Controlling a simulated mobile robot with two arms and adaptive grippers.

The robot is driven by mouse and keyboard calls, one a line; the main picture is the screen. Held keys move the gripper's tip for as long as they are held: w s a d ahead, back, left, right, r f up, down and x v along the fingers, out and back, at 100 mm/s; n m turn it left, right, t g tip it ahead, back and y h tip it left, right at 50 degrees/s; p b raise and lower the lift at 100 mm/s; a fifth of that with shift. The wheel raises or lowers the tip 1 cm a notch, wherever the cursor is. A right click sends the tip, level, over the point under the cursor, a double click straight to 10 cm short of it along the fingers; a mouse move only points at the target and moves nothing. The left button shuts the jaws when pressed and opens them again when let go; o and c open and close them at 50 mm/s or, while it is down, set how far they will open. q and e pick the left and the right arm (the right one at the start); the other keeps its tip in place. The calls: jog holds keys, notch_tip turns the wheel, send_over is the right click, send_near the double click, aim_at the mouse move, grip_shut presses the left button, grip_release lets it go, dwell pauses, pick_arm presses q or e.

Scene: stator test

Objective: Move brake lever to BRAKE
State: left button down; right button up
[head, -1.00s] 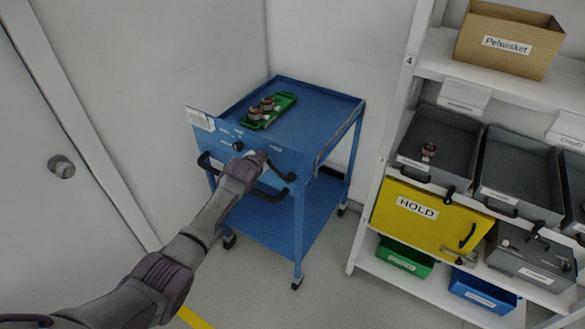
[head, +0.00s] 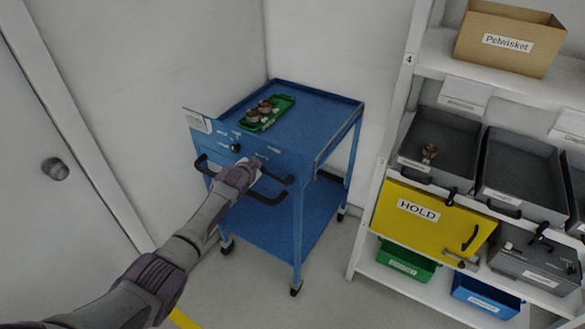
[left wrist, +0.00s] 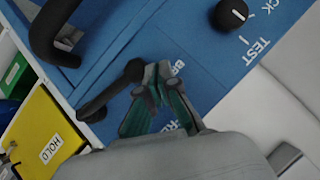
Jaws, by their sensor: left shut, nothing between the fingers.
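The blue cart (head: 320,125) stands against the corner with its control panel facing me. In the left wrist view a black lever with a round knob (left wrist: 133,69) slants across the blue panel (left wrist: 185,35). Partly covered lettering beginning "BR" shows beside my fingertips, and other cut-off lettering lies lower down. My left gripper (left wrist: 158,72) is shut and empty, its tips just beside the lever's knob; I cannot tell whether they touch. My right gripper is not in view.
A black rotary knob (left wrist: 232,13) marked TEST is on the panel. The cart's black handle (head: 265,199) runs below my gripper. A green tray (head: 285,106) with copper-wound parts lies on top. A shelf with bins and a yellow HOLD box (head: 405,225) stands right.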

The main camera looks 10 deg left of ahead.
pick_arm(q)
jog(key=s+a+r+p, duration=0.3)
jog(key=s+a+r, duration=0.1)
jog(key=s+r, duration=0.3)
notch_tip(320, 180, up, 3)
jog(key=shift+s+a+f, duration=0.1)
jog(key=shift+s+a, duration=0.15)
jog(key=shift+a, duration=0.05)
dwell(0.4)
